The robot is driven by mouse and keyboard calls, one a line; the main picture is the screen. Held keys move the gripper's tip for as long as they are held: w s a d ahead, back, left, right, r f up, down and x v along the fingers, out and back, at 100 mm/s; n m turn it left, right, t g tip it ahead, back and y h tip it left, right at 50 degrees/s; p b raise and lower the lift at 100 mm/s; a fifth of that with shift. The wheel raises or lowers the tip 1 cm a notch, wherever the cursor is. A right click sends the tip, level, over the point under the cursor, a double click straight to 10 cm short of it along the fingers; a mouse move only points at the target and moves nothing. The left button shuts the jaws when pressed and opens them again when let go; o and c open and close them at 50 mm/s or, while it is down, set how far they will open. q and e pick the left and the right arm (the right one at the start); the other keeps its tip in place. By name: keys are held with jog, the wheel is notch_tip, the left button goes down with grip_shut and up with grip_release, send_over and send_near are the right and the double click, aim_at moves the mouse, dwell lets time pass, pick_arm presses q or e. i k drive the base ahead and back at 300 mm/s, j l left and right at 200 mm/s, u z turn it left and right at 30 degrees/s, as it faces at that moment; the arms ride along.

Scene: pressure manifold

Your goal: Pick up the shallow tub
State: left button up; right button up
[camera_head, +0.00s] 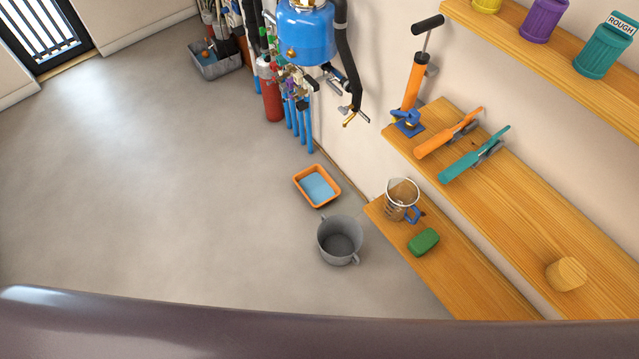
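The shallow tub (301,187) is an orange rectangular tub with a light blue inside. It sits on the grey floor near the wall, below the blue pipes and just beyond a grey bucket. It looks upright, and nothing covers it. Neither of my grippers shows in the head view.
The grey bucket (340,241) stands close to the tub. A low wooden shelf (455,275) to the right holds a clear jug (402,198) and a green block (423,242). A red cylinder (270,92) and blue pipes (299,120) stand along the wall. The floor (150,180) to the left is clear.

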aim_at(318, 189)
jog(key=i+j+z, duration=0.25)
jog(key=z, duration=0.25)
jog(key=i+j+z, duration=0.15)
jog(key=j+z, duration=0.3)
